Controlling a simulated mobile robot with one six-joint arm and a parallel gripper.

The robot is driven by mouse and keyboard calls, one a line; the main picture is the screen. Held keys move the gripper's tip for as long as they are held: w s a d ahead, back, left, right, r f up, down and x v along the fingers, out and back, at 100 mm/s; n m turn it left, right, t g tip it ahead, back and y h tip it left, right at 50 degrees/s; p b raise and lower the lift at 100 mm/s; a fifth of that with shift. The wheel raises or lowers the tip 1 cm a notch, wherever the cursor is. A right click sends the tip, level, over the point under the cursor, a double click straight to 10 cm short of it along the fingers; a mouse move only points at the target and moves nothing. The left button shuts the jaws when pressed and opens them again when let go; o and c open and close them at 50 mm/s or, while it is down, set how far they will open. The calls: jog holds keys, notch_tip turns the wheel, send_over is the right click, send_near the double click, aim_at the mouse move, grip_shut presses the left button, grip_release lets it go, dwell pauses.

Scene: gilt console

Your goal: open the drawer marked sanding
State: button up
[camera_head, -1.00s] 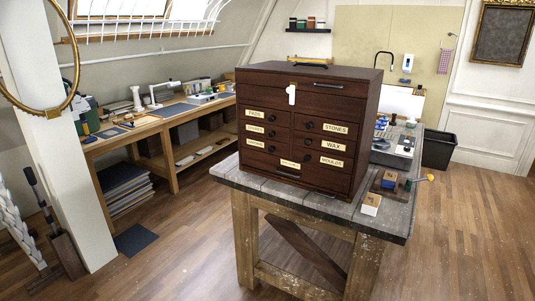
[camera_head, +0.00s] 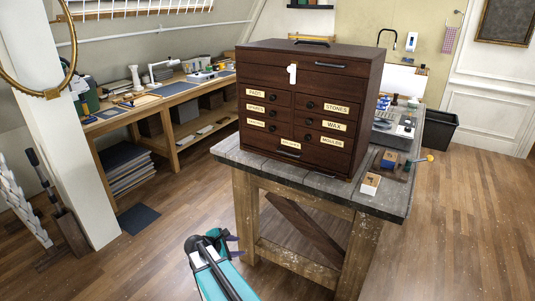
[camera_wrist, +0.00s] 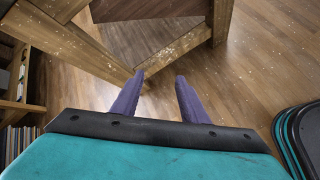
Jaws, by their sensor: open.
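A dark wooden drawer cabinet (camera_head: 350,75) stands on a workbench. Its small drawers have round black knobs and cream labels. I read the pads label (camera_head: 256,93), stones label (camera_head: 337,108), wax label (camera_head: 334,126) and moulds label (camera_head: 332,141). The second left label (camera_head: 254,108), third left label (camera_head: 255,124) and bottom drawer label (camera_head: 290,144) are too small to read surely, so I cannot tell which says sanding. All drawers look shut. My gripper (camera_head: 235,243) is low in front of the bench, apart from the cabinet. Its purple fingers are open and empty in the wrist view (camera_wrist: 160,77).
The grey-topped workbench (camera_head: 260,172) has timber legs. A small white-topped block (camera_head: 371,184) and a blue-topped block (camera_head: 389,159) sit on its right side. A long side bench (camera_head: 165,115) is at left, a black bin (camera_head: 438,130) at right. Floor in front is clear.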

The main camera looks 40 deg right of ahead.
aim_at(271, 129)
jog(key=w+d+r+n+t+h, duration=0.1)
jog(key=d+r, duration=0.5)
jog(key=r, duration=0.6)
jog(key=w+d+r+n+t+h, duration=0.1)
jog(key=w+d+r+n+h, duration=0.3)
jog(key=r, duration=0.8)
jog(key=w+d+r+n+t+h, duration=0.1)
jog(key=w+d+r+n+h, duration=0.1)
jog(key=w+d+r, duration=0.3)
jog(key=d+r+n, duration=0.1)
jog(key=d+r, duration=0.2)
jog(key=r, duration=0.4)
jog(key=shift+d+r+n+h+p, duration=0.2)
jog(key=shift+d+n+h+p, duration=0.1)
jog(key=shift+h+p, duration=0.1)
jog(key=shift+d, duration=0.1)
jog(key=shift+p+x, duration=2.25)
jog(key=shift+x, duration=4.5)
